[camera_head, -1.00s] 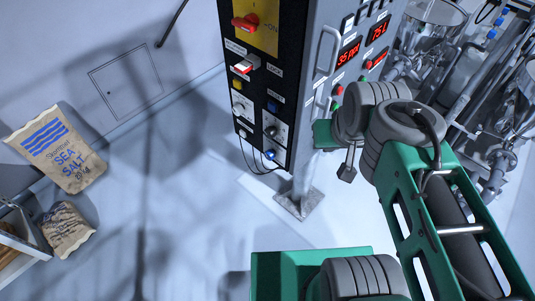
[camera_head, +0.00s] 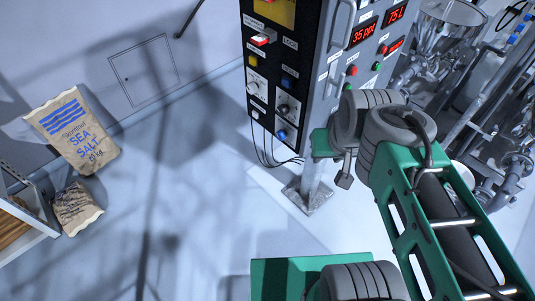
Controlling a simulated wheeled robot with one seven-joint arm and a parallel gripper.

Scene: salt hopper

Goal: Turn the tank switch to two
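The black control panel (camera_head: 267,60) is on the side of a grey cabinet at the top centre. It carries a dark knob on a pale plate at the lower right (camera_head: 285,107) and a pale knob at the left (camera_head: 256,84). Their labels are too small to read, so I cannot tell which is the tank switch or its setting. My gripper (camera_head: 345,178) seems to show only as a small dark piece below my arm's green link, in front of the cabinet and right of the panel. Its fingers cannot be made out, and no contact with a knob shows.
A red-lit display (camera_head: 363,34) and several buttons are on the cabinet's right face, beside a handle. The cabinet's post stands on a foot plate (camera_head: 310,197). Pipework (camera_head: 480,110) fills the right.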

